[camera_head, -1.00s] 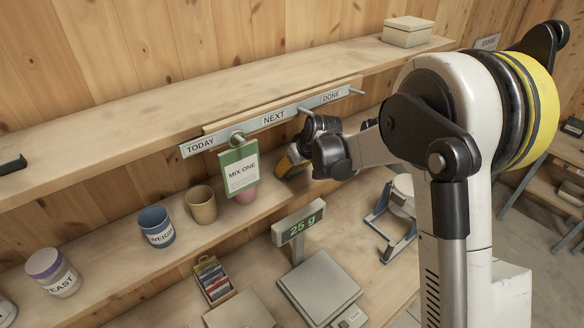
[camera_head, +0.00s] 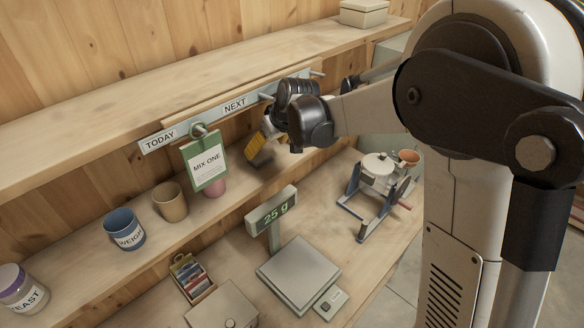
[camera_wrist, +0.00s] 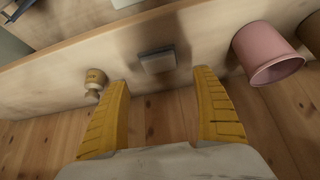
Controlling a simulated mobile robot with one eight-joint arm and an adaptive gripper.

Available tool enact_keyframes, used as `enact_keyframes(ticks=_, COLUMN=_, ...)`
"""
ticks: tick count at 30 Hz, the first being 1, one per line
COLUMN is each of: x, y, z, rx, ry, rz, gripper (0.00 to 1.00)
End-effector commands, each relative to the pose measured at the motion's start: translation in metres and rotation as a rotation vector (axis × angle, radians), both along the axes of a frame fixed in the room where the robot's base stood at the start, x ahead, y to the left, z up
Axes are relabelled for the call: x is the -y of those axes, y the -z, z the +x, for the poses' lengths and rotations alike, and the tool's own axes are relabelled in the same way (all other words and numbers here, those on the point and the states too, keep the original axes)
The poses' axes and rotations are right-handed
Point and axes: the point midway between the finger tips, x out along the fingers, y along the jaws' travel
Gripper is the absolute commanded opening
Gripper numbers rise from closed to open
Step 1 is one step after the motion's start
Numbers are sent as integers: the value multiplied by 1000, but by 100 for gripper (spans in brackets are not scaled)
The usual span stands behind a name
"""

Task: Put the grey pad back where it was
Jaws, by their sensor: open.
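The grey pad (camera_wrist: 157,60) is a small flat square in the wrist view. It appears to rest on the pale wooden lower shelf, just beyond and between my fingertips. My gripper (camera_wrist: 162,75) has its two yellow fingers spread wide, with nothing between them. In the head view my gripper (camera_head: 266,147) hangs over the back of the lower shelf, to the right of the pink cup (camera_head: 213,187). A dark grey patch shows under the yellow finger there, and I cannot tell whether it is the pad or a fingertip.
The pink cup (camera_wrist: 266,54) stands close on the right in the wrist view. A small tan knobbed object (camera_wrist: 95,82) is on the left. The MIX ONE card (camera_head: 206,163) hangs from the rail beside my gripper. A scale (camera_head: 299,272) reading 25 g stands below.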

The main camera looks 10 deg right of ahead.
Motion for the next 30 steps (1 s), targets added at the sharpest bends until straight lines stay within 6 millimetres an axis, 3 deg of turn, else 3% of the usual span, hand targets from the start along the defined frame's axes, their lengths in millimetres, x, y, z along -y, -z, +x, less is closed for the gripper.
enact_keyframes(ticks=5, x=5, y=-9, z=-9, rx=0, ry=16, rz=0, gripper=78)
enact_keyframes(ticks=8, x=15, y=-26, z=-29, rx=1, ry=48, rz=0, gripper=78)
enact_keyframes(ticks=13, x=46, y=-64, z=-94, rx=4, ry=150, rz=1, gripper=78)
enact_keyframes(ticks=18, x=76, y=-84, z=-168, rx=13, ry=261, rz=5, gripper=78)
enact_keyframes(ticks=24, x=105, y=-81, z=-252, rx=28, ry=388, rz=12, gripper=78)
enact_keyframes(ticks=30, x=121, y=-64, z=-304, rx=40, ry=474, rz=20, gripper=78)
